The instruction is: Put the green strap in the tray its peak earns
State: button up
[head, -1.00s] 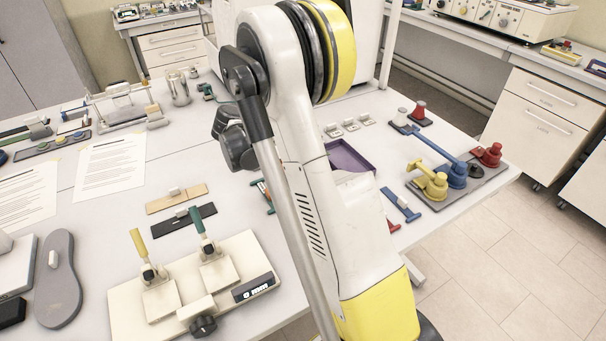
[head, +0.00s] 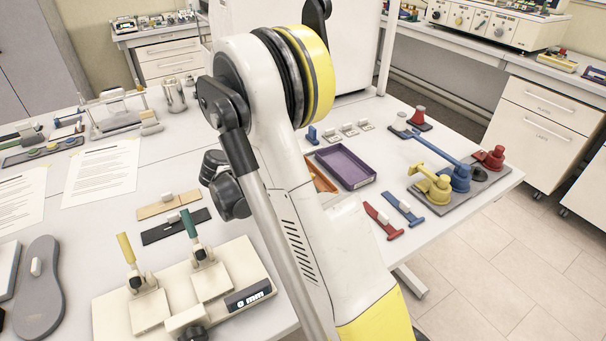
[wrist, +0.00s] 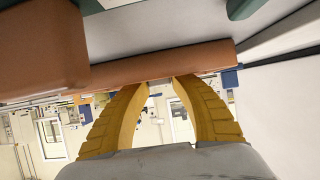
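I cannot make out the green strap for certain; a dark green edge (wrist: 243,7) shows at the top of the wrist view, but I cannot tell what it belongs to. A purple tray (head: 345,152) and a partly hidden orange tray (head: 324,184) lie side by side right of my arm. The tester (head: 250,262) has a yellow lever and a green lever (head: 190,223); its display (head: 249,298) reads 0 mm. My gripper (wrist: 161,80) has yellow fingers with a small gap between the tips. An orange-brown bar (wrist: 160,66) crosses just beyond them; contact is unclear. My arm hides the gripper in the head view.
A red strap-like piece (head: 383,220) and a blue one (head: 403,208) lie near the right edge. A grey insole (head: 40,290) and paper sheets (head: 100,172) lie left.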

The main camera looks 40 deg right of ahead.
jog(key=shift+o, duration=0.9)
jog(key=p+v, duration=0.3)
jog(key=v, duration=0.8)
jog(key=shift+w+a+r+p, duration=0.1)
jog(key=shift+p, duration=0.25)
jog(key=shift+a+r, duration=0.15)
jog(key=shift+a, duration=0.1)
jog(key=shift+a+r+n, duration=0.15)
jog(key=shift+r+n, duration=0.05)
jog(key=shift+n, duration=0.2)
jog(key=r+n+t+y, duration=0.1)
jog(key=n, duration=0.1)
jog(key=s+a+r+n+t+y, duration=0.1)
jog(key=n, duration=0.1)
jog(key=s+a+r+n+t+y, duration=0.1)
jog(key=shift+s+a+r+n, duration=0.15)
jog(key=shift+a+r+n, duration=0.1)
jog(key=shift+n, duration=0.15)
jog(key=s+a+r+n+t+y, duration=0.1)
jog(key=s+a+n+t+y, duration=0.2)
jog(key=s+a+n, duration=0.3)
jog(key=s+a+r+n+t+y, duration=0.2)
jog(key=s+a+n+t+y, duration=0.2)
jog(key=s+a+n+y, duration=0.2)
jog(key=shift+a+r+n, duration=0.25)
jog(key=shift+a+n, duration=0.85)
jog(key=shift+a, duration=1)
